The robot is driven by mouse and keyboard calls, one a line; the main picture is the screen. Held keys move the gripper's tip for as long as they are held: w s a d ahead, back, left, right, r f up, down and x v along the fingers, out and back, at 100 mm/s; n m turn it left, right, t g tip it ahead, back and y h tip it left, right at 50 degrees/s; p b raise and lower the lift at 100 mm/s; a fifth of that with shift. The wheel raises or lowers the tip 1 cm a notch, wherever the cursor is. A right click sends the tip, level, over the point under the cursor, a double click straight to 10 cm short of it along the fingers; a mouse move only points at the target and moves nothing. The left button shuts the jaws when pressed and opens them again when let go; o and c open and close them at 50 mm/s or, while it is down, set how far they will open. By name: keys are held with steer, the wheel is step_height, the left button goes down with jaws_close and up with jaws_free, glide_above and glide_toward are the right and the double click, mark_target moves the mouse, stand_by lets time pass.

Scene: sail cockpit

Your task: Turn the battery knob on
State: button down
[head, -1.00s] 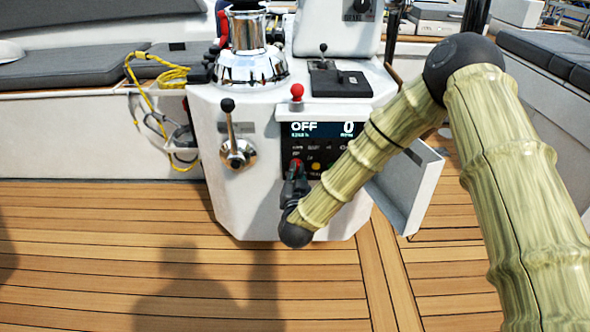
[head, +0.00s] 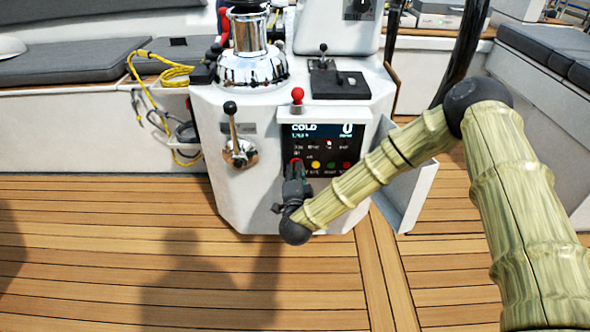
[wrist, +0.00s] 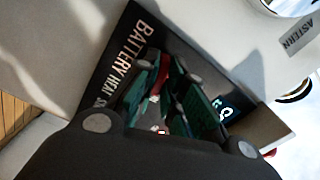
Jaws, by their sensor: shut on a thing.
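The control panel (head: 322,143) is on the front of the white pedestal, and its screen (head: 322,131) reads "COLD" and "0". My gripper (head: 295,168) is at the panel's lower left corner. It is shut on the red battery knob (wrist: 154,105), of which a red part shows between the green-padded fingers in the wrist view. The label "BATTERY" (wrist: 142,38) is beside the fingers there. Most of the knob is hidden by the fingers, so its pointer position cannot be told.
An open white door (head: 408,185) is at right. The teak deck (head: 100,270) is clear.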

steer(key=shift+m+p, duration=0.3)
steer(key=shift+m, duration=1.6)
steer(key=c, duration=1.5)
jaws_free()
steer(key=s, duration=1.2)
steer(key=shift+s, duration=0.1)
